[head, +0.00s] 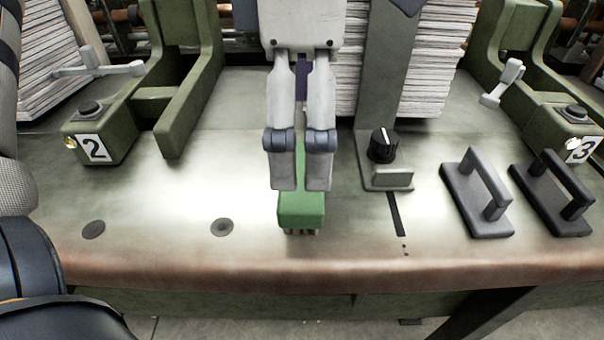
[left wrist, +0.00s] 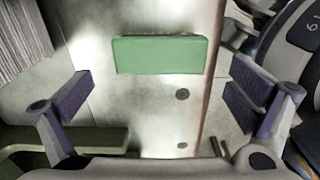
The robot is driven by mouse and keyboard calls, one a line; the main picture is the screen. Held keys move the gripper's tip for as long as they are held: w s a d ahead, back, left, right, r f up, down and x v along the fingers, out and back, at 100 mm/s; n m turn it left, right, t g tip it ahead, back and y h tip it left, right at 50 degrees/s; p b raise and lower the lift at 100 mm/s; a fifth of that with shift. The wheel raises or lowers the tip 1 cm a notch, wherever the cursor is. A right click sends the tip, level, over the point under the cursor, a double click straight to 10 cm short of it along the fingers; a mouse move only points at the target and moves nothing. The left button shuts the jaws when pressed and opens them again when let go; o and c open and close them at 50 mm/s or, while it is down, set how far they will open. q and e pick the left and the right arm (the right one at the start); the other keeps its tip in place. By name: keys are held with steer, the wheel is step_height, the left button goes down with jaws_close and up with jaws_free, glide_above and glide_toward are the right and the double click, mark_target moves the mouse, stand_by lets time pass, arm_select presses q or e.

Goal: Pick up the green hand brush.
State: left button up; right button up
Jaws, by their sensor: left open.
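The green hand brush (head: 302,208) lies on the table top near its front edge, bristles down, with its long side running away from me. My left gripper (head: 302,188) is in front of much of it in the head view, hiding its back part. The brush also shows whole in the left wrist view (left wrist: 160,55), a plain green block. The left gripper's fingers (left wrist: 162,92) are spread wide and empty there, and the brush lies ahead, across the gap between them. I cannot tell the exact height of the fingertips above it. My right gripper is not in view.
A grey post with a black knob (head: 384,146) stands just right of the brush. Two dark handled blocks (head: 478,198) (head: 552,198) lie further right. Green brackets stand at left (head: 188,120) and right, with paper stacks (head: 432,62) behind. The table is clear left of the brush.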

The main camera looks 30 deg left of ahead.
mark_target(302, 170)
arm_select(q)
step_height(302, 170, down, 6)
steer(key=shift+f, duration=0.2)
steer(key=c, duration=0.9)
steer(key=shift+r, duration=0.15)
steer(key=shift+r, duration=0.35)
steer(key=r, duration=0.3)
steer(key=shift+s+d+r, duration=0.2)
steer(key=shift+s+d, duration=0.05)
steer(key=shift+d, duration=0.05)
steer(key=d+r, duration=0.1)
steer(key=s+d+r, duration=0.1)
steer(key=r, duration=0.1)
steer(key=s+d+r, duration=0.1)
steer(key=r, duration=0.1)
steer(key=shift+s+d, duration=0.25)
steer(key=s+d+r, duration=0.1)
steer(key=s+d, duration=0.1)
steer(key=s+d+r, duration=0.1)
steer(key=d, duration=0.1)
steer(key=s+d+r, duration=0.2)
steer(key=d, duration=0.1)
steer(key=shift+s+d, duration=0.1)
steer(key=shift+s, duration=0.2)
